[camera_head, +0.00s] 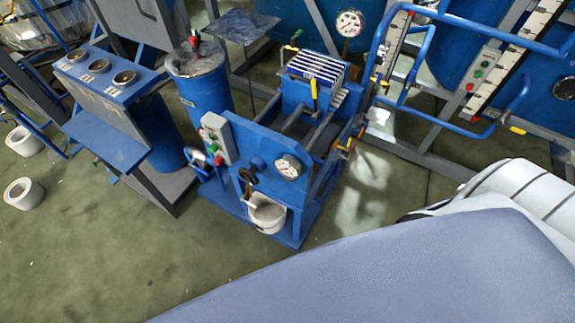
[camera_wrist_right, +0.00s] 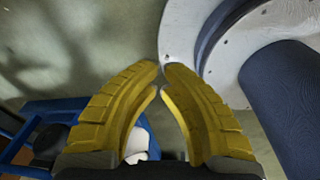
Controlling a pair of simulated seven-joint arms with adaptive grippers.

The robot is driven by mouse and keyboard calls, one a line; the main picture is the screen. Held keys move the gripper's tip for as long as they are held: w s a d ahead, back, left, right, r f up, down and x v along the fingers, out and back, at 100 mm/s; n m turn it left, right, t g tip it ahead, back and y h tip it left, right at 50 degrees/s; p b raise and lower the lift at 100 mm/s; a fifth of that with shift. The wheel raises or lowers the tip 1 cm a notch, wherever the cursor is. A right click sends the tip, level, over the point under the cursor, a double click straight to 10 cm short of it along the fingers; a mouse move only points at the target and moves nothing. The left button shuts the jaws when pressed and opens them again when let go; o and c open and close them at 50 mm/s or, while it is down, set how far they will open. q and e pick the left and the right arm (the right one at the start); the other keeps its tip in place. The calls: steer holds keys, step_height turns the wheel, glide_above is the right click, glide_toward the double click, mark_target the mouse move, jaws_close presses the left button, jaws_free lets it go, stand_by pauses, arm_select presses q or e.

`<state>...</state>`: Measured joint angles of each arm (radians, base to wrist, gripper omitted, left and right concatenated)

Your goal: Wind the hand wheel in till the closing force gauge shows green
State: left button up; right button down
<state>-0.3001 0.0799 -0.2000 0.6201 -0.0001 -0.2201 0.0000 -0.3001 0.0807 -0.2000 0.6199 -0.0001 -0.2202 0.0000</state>
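The blue press frame (camera_head: 318,195) stands in the middle of the head view, with a stack of blue-and-white plates (camera_head: 317,68) at its back. A round white gauge (camera_head: 288,167) sits on its front; the needle and any green zone are too small to read. A small black handle (camera_head: 247,175), possibly the hand wheel, shows left of the gauge. My right gripper (camera_wrist_right: 160,72) has yellow fingers whose tips meet or nearly meet, with nothing seen between them. Blue framework (camera_wrist_right: 45,107) lies beyond it at lower left, apart from the fingers. My left gripper is not in view.
A white bucket (camera_head: 267,213) stands under the press front. A grey button box (camera_head: 217,137) and blue cylinder (camera_head: 205,90) are to its left. A blue rack (camera_head: 110,80) is further left, blue rails (camera_head: 430,118) at right. The floor in front is clear.

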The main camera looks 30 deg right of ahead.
steer(key=c, duration=1.8)
jaws_free()
steer(key=shift+w, duration=0.15)
steer(key=shift+c, duration=0.2)
steer(key=o, duration=0.4)
steer(key=shift+t, duration=0.7)
steer(key=w, duration=0.1)
steer(key=w+r, duration=0.1)
steer(key=w, duration=0.1)
steer(key=w+d, duration=0.1)
steer(key=w, duration=0.1)
steer(key=shift+r, duration=0.15)
steer(key=w+r+t, duration=0.3)
steer(key=w+r, duration=0.2)
steer(key=w, duration=0.5)
steer(key=n+t+y, duration=0.3)
steer(key=t+y, duration=0.6)
steer(key=y, duration=0.1)
glide_toward(240, 170)
steer(key=x, duration=0.3)
steer(key=f+x, duration=0.1)
steer(key=x, duration=0.7)
steer(key=shift+w+d+f, duration=0.2)
steer(key=shift+d+f, duration=0.15)
steer(key=shift+f, duration=0.05)
steer(key=shift+o, duration=0.2)
jaws_close()
